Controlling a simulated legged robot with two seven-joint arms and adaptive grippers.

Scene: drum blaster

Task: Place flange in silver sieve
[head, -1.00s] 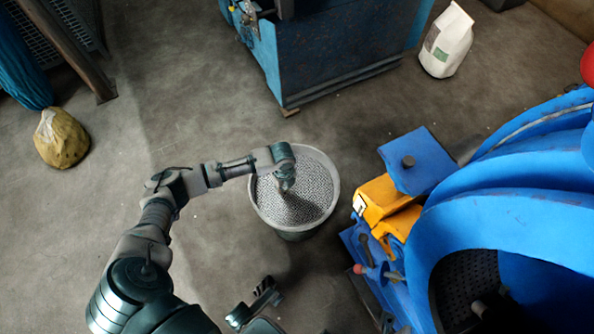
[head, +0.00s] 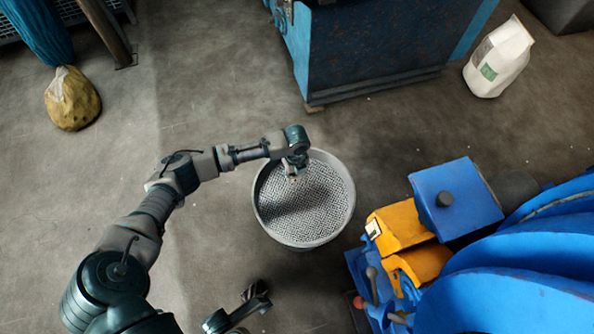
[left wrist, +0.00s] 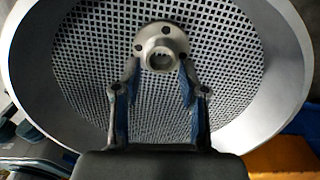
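The silver sieve (head: 303,236) is a round metal pan with a mesh bottom on the floor in the middle of the head view; its rim and mesh fill much of the left wrist view (left wrist: 285,60). My left gripper (head: 294,176) is over the far part of the sieve. In the left wrist view its fingertips (left wrist: 160,62) sit on both sides of the flange (left wrist: 162,40), a pale metal ring with a hub and bolt holes, and appear shut on it. The mesh shows behind the flange; the gap is unclear. My right gripper (head: 255,297) shows partly at the bottom edge.
A blue and yellow machine (head: 455,205) stands close to the right of the sieve. A blue cabinet (head: 385,50) is behind it. A white bag (head: 498,58) and a yellowish sack (head: 73,98) stand farther off. Floor left of the sieve is clear.

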